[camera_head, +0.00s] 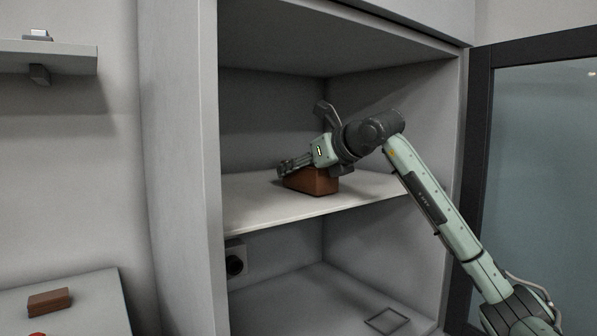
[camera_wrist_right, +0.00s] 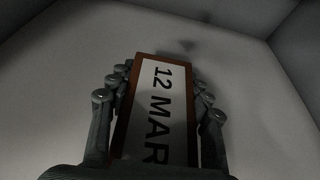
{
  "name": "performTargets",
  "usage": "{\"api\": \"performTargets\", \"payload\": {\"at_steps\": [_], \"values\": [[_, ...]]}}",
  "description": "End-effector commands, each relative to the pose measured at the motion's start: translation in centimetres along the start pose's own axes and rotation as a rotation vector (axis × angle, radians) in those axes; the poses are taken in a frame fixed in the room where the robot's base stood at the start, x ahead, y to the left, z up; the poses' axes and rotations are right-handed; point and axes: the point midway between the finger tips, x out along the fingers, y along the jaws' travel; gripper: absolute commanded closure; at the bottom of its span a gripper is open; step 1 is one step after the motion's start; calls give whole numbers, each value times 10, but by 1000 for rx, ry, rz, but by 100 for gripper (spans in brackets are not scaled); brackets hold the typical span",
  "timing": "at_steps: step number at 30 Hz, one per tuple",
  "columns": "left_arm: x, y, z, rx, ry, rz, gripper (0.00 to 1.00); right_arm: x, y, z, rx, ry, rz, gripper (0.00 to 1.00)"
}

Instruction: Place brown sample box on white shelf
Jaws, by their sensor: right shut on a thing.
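The brown sample box (camera_head: 314,182) is at the white shelf (camera_head: 260,208) inside the cabinet, near the middle of the shelf. It looks level, and its underside appears to be at the shelf surface. My right gripper (camera_head: 290,166) reaches in from the right and is shut on the box. In the right wrist view the box (camera_wrist_right: 160,105) shows a white label reading "12 MAR" between the fingers of the right gripper (camera_wrist_right: 158,112). My left gripper is not in view.
Another brown box (camera_head: 49,302) lies on the grey surface at the lower left. The cabinet's left side wall (camera_head: 190,170) and the open glass door (camera_head: 540,170) flank the opening. The shelf is clear around the box. A lower compartment (camera_head: 310,300) lies beneath the shelf.

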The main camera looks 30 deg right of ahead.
Motion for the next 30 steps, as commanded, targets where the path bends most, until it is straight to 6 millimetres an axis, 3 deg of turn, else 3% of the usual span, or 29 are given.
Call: {"api": "performTargets", "payload": {"at_steps": [14, 15, 19, 30], "values": [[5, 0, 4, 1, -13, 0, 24, 3, 0, -3, 0, -4, 1, 89], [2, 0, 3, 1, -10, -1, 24, 4, 0, -3, 1, -2, 1, 48], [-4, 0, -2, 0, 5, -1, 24, 4, 0, -3, 1, -2, 1, 32], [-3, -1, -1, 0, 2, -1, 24, 3, 0, -1, 1, -2, 2, 30]]}}
